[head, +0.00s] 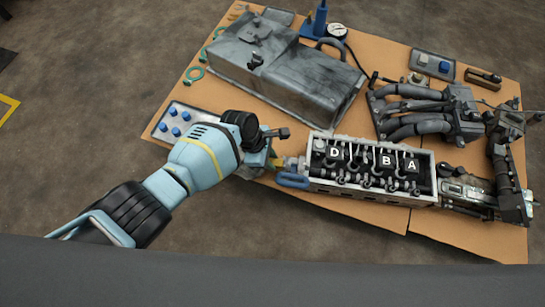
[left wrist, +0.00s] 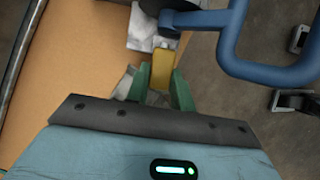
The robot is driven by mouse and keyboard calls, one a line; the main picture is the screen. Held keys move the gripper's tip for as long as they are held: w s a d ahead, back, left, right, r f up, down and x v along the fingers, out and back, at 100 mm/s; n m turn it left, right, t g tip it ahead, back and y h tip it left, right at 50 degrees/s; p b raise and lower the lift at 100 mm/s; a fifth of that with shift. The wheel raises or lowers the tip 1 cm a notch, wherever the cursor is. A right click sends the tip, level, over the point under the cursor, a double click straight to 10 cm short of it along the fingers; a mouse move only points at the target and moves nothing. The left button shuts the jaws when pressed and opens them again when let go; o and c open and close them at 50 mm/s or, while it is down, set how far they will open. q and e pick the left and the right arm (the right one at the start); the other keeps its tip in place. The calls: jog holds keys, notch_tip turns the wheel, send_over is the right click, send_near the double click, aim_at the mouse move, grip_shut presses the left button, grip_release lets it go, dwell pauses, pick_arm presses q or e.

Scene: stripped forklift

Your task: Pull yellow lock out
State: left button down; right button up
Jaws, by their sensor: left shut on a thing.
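The yellow lock (left wrist: 162,69) shows between the two green fingers of my left gripper (left wrist: 160,88) in the left wrist view. The fingers are shut on its sides. The lock's far end meets a grey metal part at the top, beside a blue handle (left wrist: 232,40). In the head view my left gripper (head: 274,160) is at the left end of the grey engine block (head: 312,184), and only a bit of yellow shows there. My right gripper is in neither view.
The engine block carries black parts marked D, B and A. A large grey metal housing (head: 285,75) lies behind it on the cardboard-coloured table (head: 385,215). A tray with blue caps (head: 172,126) sits left of my gripper. Pipes (head: 420,112) lie at the right.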

pick_arm(q)
jog(key=shift+w+a+r, duration=0.15)
jog(key=shift+w+a, duration=0.2)
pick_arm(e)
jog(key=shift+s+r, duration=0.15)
pick_arm(q)
jog(key=c, duration=1.3)
grip_release()
jog(key=shift+o, duration=0.5)
jog(key=shift+s+d, duration=0.1)
jog(key=shift+s, duration=0.15)
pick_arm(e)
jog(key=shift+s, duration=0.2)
pick_arm(q)
jog(key=p+v, duration=0.4)
jog(key=v, duration=0.3)
jog(key=shift+r+p, duration=0.3)
jog(key=shift+p, duration=0.05)
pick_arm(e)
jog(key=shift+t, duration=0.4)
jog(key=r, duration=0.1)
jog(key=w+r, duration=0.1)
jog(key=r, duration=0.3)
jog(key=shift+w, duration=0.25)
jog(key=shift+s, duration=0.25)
pick_arm(q)
jog(key=shift+s+f, duration=0.1)
